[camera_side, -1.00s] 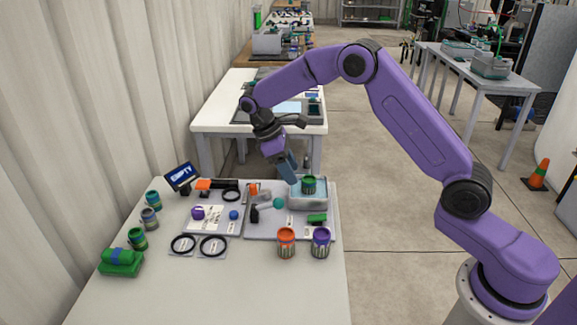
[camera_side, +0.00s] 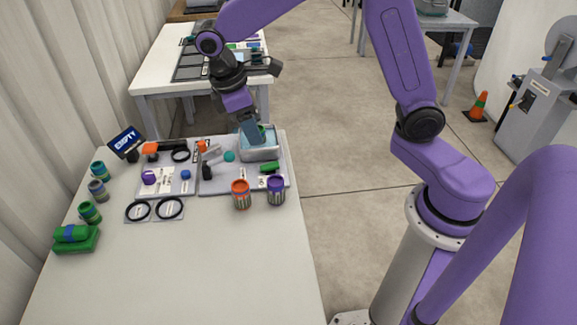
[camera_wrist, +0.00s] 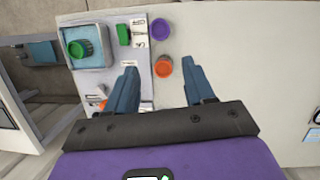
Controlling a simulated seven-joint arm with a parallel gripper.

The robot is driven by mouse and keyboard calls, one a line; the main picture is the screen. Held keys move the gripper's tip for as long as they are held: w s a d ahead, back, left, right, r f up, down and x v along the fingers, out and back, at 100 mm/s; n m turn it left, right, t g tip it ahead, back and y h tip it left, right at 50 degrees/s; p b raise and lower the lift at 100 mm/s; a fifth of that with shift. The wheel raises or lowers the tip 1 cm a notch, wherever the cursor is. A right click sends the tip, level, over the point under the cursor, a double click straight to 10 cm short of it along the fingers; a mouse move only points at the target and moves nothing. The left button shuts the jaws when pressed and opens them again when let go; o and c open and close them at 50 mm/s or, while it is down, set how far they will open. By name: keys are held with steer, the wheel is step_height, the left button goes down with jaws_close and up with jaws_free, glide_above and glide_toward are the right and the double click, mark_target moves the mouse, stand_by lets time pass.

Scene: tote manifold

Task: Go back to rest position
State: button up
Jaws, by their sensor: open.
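My gripper (camera_side: 253,138) is open and empty, above the table near the tote in the side view. In the wrist view its two blue-grey fingers (camera_wrist: 162,70) are spread apart, with nothing between them. The light blue-grey tote (camera_side: 262,155) stands on the back right of the grey board. A green can is in the tote; it shows in the wrist view (camera_wrist: 75,49), left of the fingers. In the side view my fingers hide most of this can.
An orange can (camera_side: 241,195) and a purple can (camera_side: 276,191) stand at the board's front edge. The table's front (camera_side: 190,275) is clear.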

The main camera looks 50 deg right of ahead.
steer(key=s+d+n+y, duration=0.1)
steer(key=s+d, duration=0.1)
steer(key=s, duration=1)
steer(key=s+d+n+t+y, duration=0.1)
steer(key=s+d+y, duration=0.1)
steer(key=s, duration=1.1)
steer(key=shift+d+r+t, duration=0.3)
steer(key=shift+d+r, duration=0.15)
